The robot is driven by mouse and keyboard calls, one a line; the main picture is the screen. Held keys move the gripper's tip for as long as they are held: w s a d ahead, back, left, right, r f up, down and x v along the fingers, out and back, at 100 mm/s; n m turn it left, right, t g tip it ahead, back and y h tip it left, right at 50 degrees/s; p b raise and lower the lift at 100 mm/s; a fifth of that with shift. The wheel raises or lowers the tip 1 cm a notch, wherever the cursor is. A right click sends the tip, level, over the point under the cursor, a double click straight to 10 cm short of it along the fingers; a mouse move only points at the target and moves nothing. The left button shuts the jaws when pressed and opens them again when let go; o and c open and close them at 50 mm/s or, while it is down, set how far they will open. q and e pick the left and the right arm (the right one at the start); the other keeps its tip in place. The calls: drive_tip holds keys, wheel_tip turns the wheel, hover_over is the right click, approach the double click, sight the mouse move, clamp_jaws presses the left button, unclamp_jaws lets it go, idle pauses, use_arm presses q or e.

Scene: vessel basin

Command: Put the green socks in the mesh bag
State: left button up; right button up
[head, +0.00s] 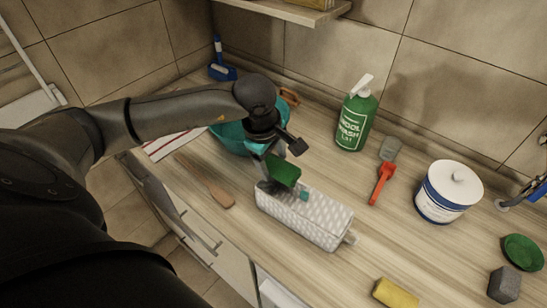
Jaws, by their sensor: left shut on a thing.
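The green socks (284,173) show as a small dark green bundle in the head view. My left gripper (279,163) is shut on the bundle and holds it at the left end of the mesh bag, over or just at its opening. The mesh bag (312,222) is a pale, patterned, box-like bag lying lengthwise on the counter. A small teal piece (304,196) shows at its top edge. The gripper and socks hide part of the bag's left end, so I cannot tell whether the socks touch it. My right gripper is not in view.
A teal basin (229,138) stands behind my left arm. A green wool wash bottle (356,118), a red-handled brush (381,184) and a white-and-blue tub (449,191) stand to the right. A wooden paddle (207,184) lies left. A yellow sponge (395,293) is in front.

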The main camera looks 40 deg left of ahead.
use_arm(q)
drive_tip(key=shift+s+b+x, duration=0.2)
drive_tip(key=shift+b+x, duration=0.2)
drive_tip(key=shift+x, duration=0.35)
drive_tip(key=shift+s+b+x, duration=0.15)
drive_tip(key=shift+b+x, duration=0.25)
drive_tip(key=shift+x, duration=0.3)
drive_tip(key=shift+f+b, duration=0.65)
drive_tip(key=o, duration=1.3)
drive_tip(key=shift+o, duration=0.2)
drive_tip(key=shift+r, duration=0.1)
drive_tip(key=shift+w+r+p+v, duration=0.1)
drive_tip(key=shift+w+p+v, duration=0.15)
drive_tip(key=shift+p+v, duration=0.7)
drive_tip(key=shift+w+r+p+v, duration=0.1)
drive_tip(key=shift+w+p+v, duration=0.3)
drive_tip(key=shift+v, duration=0.9)
drive_tip(key=shift+w+p+v, duration=0.15)
drive_tip(key=shift+p+v, duration=0.6)
drive_tip(key=shift+v, duration=0.4)
